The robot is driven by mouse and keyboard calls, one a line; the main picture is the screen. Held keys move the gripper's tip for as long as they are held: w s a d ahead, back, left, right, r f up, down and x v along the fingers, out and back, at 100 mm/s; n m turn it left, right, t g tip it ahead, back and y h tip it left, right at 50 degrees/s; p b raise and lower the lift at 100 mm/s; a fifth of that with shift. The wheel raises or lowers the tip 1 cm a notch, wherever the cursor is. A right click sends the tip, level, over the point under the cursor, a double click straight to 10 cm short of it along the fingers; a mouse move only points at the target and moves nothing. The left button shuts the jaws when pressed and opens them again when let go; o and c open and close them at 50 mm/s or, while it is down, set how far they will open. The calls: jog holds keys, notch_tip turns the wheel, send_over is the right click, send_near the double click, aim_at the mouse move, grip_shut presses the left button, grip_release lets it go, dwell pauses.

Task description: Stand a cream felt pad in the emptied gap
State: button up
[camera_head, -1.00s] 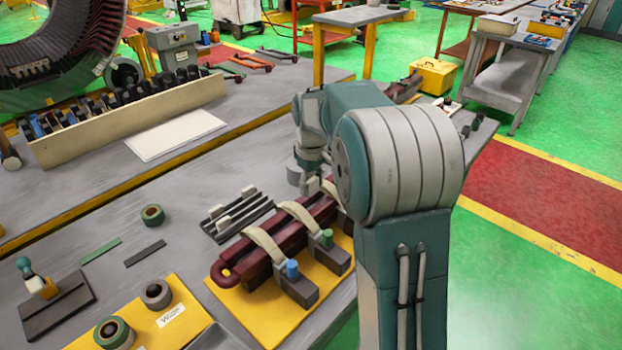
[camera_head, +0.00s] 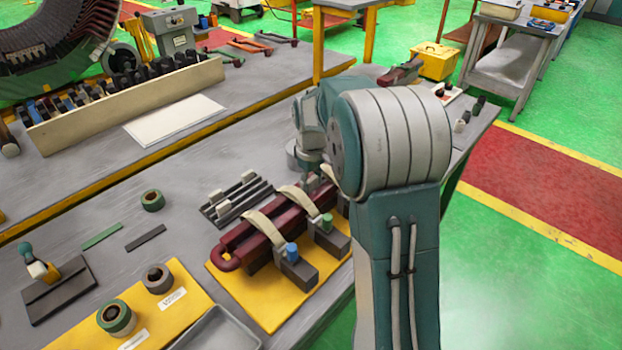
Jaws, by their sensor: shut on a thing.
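My gripper (camera_head: 307,181) is small and mostly hidden behind my own arm, pointing down over the far end of the dark red coil bars (camera_head: 262,232). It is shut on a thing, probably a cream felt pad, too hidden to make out. The bars lie on a yellow board, with cream straps (camera_head: 262,224) over them and grey blocks with a blue cap (camera_head: 292,252) and a green cap (camera_head: 327,222). Cream blocks (camera_head: 223,208) stand on a dark slotted rack (camera_head: 236,203) left of the bars. The emptied gap cannot be made out.
A green tape roll (camera_head: 152,200) and flat strips (camera_head: 145,237) lie left of the rack. A yellow board (camera_head: 178,312) with more rolls and a grey tray (camera_head: 218,335) are at the front. A long cream-walled tool rack (camera_head: 130,105) stands behind.

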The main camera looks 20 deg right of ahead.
aim_at(311, 179)
jog(key=o, duration=0.8)
notch_tip(311, 179, up, 11)
jog(key=shift+w+f, duration=0.1)
jog(key=shift+r, duration=0.5)
jog(key=shift+a, duration=0.1)
